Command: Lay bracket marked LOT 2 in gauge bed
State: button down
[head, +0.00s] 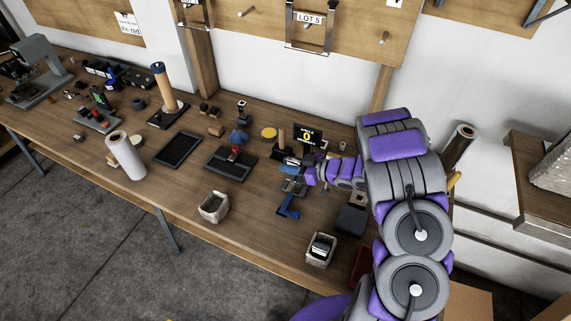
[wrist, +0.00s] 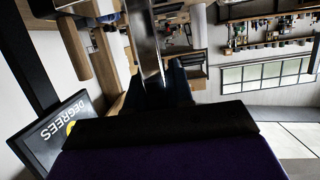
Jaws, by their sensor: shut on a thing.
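My gripper (head: 293,164) is over the bench beside a dark display (head: 308,135) that reads 0. In the wrist view the dark fingers (wrist: 160,88) are shut on a shiny metal bracket (wrist: 145,40), which sticks up away from them. No LOT mark can be read on it, and its other end is hidden. The display, marked DEGREES (wrist: 68,130), stands at the lower left there. A blue and grey fixture (head: 290,187) lies just below my gripper in the head view. It may be the gauge bed; my gripper partly covers it, and I cannot tell whether the bracket touches it.
A bracket hangs on the wall board by a LOT 5 tag (head: 310,19). A black tray (head: 180,149), a dark plate with a red part (head: 231,164), a pale bin (head: 214,207) and another bin (head: 320,250) stand on the bench. Bare wood lies between the bins.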

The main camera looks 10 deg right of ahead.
aim_at(290, 179)
jog(key=shift+d+f+b, duration=0.3)
jog(key=shift+f+b, duration=0.05)
jog(key=shift+f, duration=0.5)
jog(key=shift+a+f+b, duration=0.2)
jog(key=shift+f+b, duration=0.3)
jog(key=shift+a+f+b, duration=0.2)
jog(key=shift+f+b, duration=0.3)
jog(key=shift+d+f+b, duration=0.2)
jog(key=shift+f+b, duration=0.7)
jog(key=shift+f, duration=0.15)
jog(key=shift+s+f, duration=0.1)
jog(key=shift+s+f, duration=0.1)
jog(key=shift+f, duration=0.1)
jog(key=c, duration=1.1)
grip_release()
jog(key=shift+w+f, duration=0.1)
jog(key=shift+w, duration=0.15)
jog(key=shift+c, duration=0.2)
jog(key=shift+o, duration=1.2)
